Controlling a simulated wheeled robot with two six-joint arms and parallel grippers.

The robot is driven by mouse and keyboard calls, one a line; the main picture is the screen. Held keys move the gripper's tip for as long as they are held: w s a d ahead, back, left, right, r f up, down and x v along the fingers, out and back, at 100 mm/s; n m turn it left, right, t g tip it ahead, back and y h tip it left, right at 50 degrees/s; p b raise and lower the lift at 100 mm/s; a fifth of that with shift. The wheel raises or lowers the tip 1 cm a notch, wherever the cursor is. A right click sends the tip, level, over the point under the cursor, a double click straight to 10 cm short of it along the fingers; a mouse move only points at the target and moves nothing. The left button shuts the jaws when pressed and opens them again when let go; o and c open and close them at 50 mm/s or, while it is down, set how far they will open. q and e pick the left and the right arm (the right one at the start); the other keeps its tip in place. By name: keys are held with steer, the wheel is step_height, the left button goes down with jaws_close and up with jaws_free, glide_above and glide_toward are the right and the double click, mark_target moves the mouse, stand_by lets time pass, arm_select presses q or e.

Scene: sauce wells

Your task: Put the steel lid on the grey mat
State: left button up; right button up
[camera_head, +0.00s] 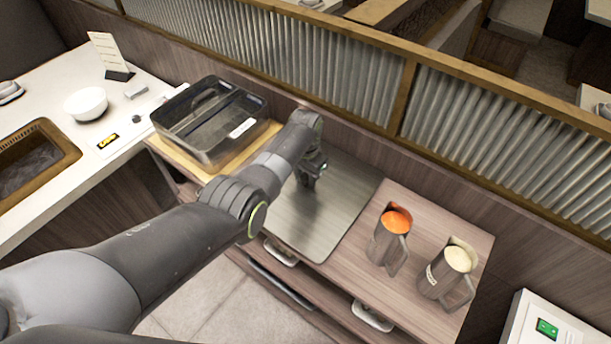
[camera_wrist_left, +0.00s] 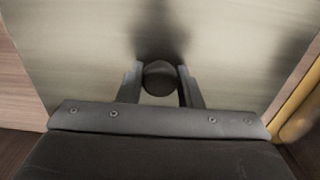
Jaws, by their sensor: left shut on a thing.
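The steel lid (camera_head: 322,222) is a flat brushed-metal sheet lying level at the middle of the wooden counter. It also fills most of the left wrist view (camera_wrist_left: 80,60). My left gripper (camera_head: 312,182) is above the lid, partly hidden by its own wrist in the head view. In the left wrist view its two fingers (camera_wrist_left: 160,80) are shut on the lid's round black knob (camera_wrist_left: 160,76). I cannot tell whether the lid touches what is under it. I cannot make out a separate grey mat. My right gripper is not in view.
A black two-part container (camera_head: 210,125) stands on a wooden board (camera_head: 262,140) left of the lid. A jug of orange sauce (camera_head: 388,245) and a jug of pale sauce (camera_head: 440,275) stand to the right. A ribbed partition (camera_head: 490,145) runs along the back.

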arm_select(q)
steer(key=shift+f, duration=0.1)
stand_by(0.3)
steer(key=o, duration=1.9)
steer(key=shift+o, duration=0.2)
step_height(320, 180, up, 6)
steer(key=p, duration=0.6)
steer(key=shift+r, duration=2.5)
